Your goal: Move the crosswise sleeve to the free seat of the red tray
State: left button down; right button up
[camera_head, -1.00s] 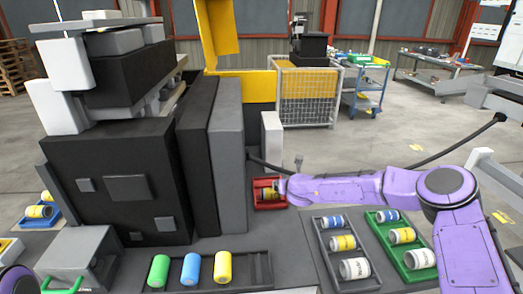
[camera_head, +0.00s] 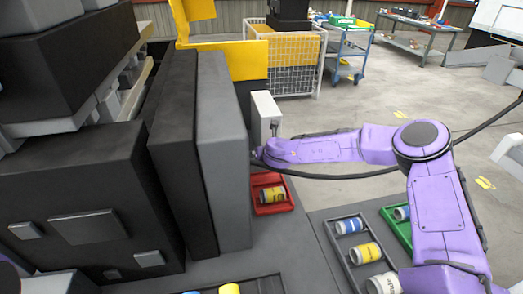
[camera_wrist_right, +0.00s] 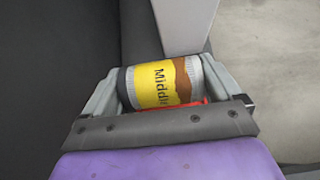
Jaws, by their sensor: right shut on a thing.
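In the head view my right gripper (camera_head: 257,156) is above the red tray (camera_head: 262,210) in the picture, beside the grey upright panel. A yellow-banded sleeve (camera_head: 272,195) appears at the red tray, lying on its side. I cannot tell whether it is the held one. My left gripper is out of view.
A grey tray (camera_head: 338,254) with blue, yellow and white sleeves stands right of the red tray. A green tray (camera_head: 391,228) is partly behind my right arm. The grey panel (camera_head: 223,165) and a pale post (camera_head: 265,112) stand close to my right gripper.

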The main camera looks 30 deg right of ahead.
aim_at(265, 178)
jog(key=shift+s+f+b, duration=0.7)
jog(key=shift+s+b, duration=0.05)
jog(key=shift+s, duration=0.3)
jog(key=shift+f+b, duration=0.35)
jog(key=shift+f, duration=0.35)
jog(key=f, duration=0.1)
jog(key=w+f+b, duration=0.1)
jog(key=w+f, duration=0.1)
jog(key=f, duration=0.1)
jog(key=shift+b, duration=0.35)
notch_tip(265, 178, down, 2)
jog(key=shift+w+f+b, duration=0.1)
jog(key=shift+w+b, duration=0.05)
jog(key=shift+b, duration=1.05)
jog(key=shift+s+b, duration=0.35)
jog(key=shift+s, duration=0.1)
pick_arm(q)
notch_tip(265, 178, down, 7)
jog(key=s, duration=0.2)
pick_arm(e)
jog(key=shift+w, duration=0.15)
jog(key=o, duration=1)
